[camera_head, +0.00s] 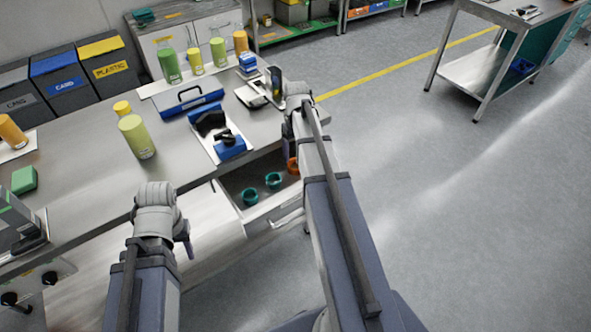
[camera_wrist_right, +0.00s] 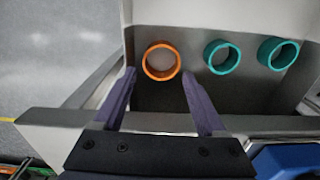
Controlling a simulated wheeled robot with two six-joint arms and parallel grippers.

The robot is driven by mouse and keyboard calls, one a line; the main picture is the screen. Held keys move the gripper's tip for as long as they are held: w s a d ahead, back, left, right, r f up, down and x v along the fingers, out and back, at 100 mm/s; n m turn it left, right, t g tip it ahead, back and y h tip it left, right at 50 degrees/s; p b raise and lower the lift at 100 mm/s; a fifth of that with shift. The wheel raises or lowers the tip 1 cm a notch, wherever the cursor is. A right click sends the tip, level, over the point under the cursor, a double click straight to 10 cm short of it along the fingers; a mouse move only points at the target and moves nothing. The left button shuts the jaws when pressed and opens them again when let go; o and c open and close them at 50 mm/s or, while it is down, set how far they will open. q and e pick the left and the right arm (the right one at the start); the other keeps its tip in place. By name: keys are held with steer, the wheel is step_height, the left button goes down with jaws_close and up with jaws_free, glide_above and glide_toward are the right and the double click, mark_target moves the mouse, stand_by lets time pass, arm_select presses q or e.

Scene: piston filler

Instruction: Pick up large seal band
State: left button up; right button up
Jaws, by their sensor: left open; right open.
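Three ring-shaped bands lie in the open drawer (camera_head: 232,184): an orange band (camera_wrist_right: 162,78) and two teal bands (camera_wrist_right: 209,62) (camera_wrist_right: 264,52). They look close in size; I cannot tell which is called large. The teal bands also show in the head view (camera_head: 250,197) (camera_head: 273,180), with the orange band (camera_head: 293,165) partly hidden by my right arm. My right gripper (camera_wrist_right: 158,76) is open and empty, its fingertips on either side of the orange band in the wrist view, apparently above it. My left gripper (camera_head: 184,236) is open, in front of the workbench, away from the bands.
Open floor (camera_head: 450,200) lies to the right.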

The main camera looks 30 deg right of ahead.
mark_target(296, 162)
steer(key=shift+f, duration=0.15)
step_height(296, 162, down, 5)
steer(key=b, duration=0.5)
steer(key=shift+s+a, duration=0.1)
steer(key=c, duration=1)
steer(key=shift+o, duration=0.2)
